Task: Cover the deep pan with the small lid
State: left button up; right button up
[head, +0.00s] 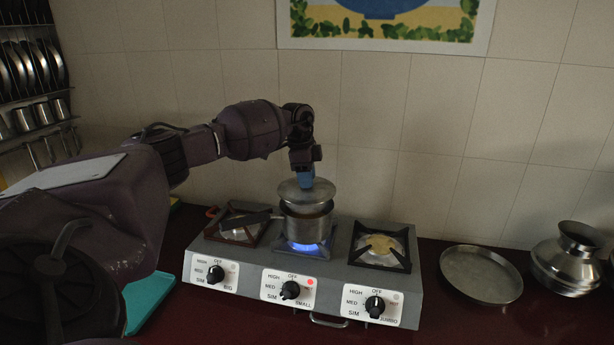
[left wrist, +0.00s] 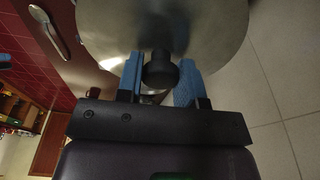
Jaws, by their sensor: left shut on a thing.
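The small lid (head: 301,191) is a round metal disc with a dark knob. My left gripper (head: 305,177) is shut on the lid's knob; the knob (left wrist: 160,70) shows between the blue fingers in the left wrist view. The lid is at the top of the deep pan (head: 306,222), a metal pan with a dark handle to the left, on the middle burner. The lid looks slightly tilted and a little left of the pan's rim. I cannot tell whether it touches the rim. My right gripper is not in view.
The stove (head: 330,290) has three burners; a blue flame (head: 304,246) burns under the pan. A flat metal dish (head: 481,274) and a metal pot (head: 568,262) stand to the right on the dark red counter. The tiled wall is close behind.

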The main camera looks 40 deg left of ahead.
aim_at(307, 191)
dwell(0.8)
pick_arm(q)
jog(key=shift+f, duration=1.15)
dwell(0.7)
dwell(0.9)
jog(key=shift+f, duration=1.05)
dwell(1.1)
jog(key=o, duration=1)
jog(key=shift+o, duration=0.2)
jog(key=shift+r, duration=0.25)
jog(key=r, duration=0.3)
jog(key=a+r+b, duration=0.1)
jog(key=r, duration=0.2)
jog(key=s+r, duration=0.1)
jog(key=r, duration=0.3)
jog(key=shift+a+r+b, duration=0.1)
jog(key=shift+a+b, duration=0.05)
jog(key=shift+b, duration=0.15)
